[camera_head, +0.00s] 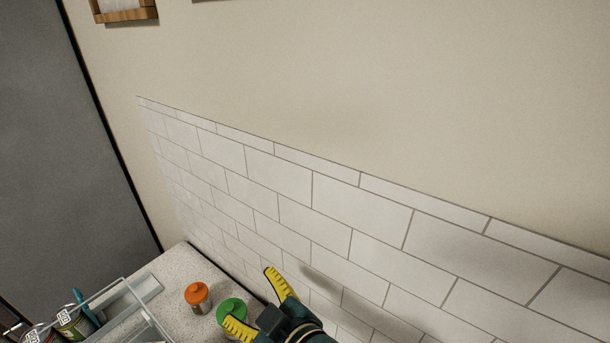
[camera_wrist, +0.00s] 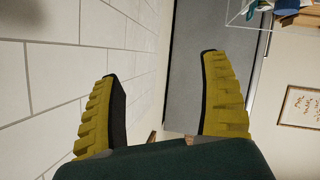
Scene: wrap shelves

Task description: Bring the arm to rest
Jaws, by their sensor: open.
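My gripper (camera_head: 256,300) shows at the bottom of the head view, with yellow, ribbed fingers spread apart and nothing between them. In the wrist view my gripper (camera_wrist: 160,100) is also open and empty, beside the white tiled wall. In the head view, a green-lidded jar (camera_head: 231,308) stands on the counter, partly hidden behind one finger. An orange-lidded jar (camera_head: 197,296) stands to its left.
The speckled counter (camera_head: 185,262) runs along the tiled wall (camera_head: 300,215). A clear-sided rack (camera_head: 135,297) with cans (camera_head: 72,322) is at the lower left. A grey panel (camera_head: 60,150) stands at the left. A framed picture (camera_wrist: 300,108) shows in the wrist view.

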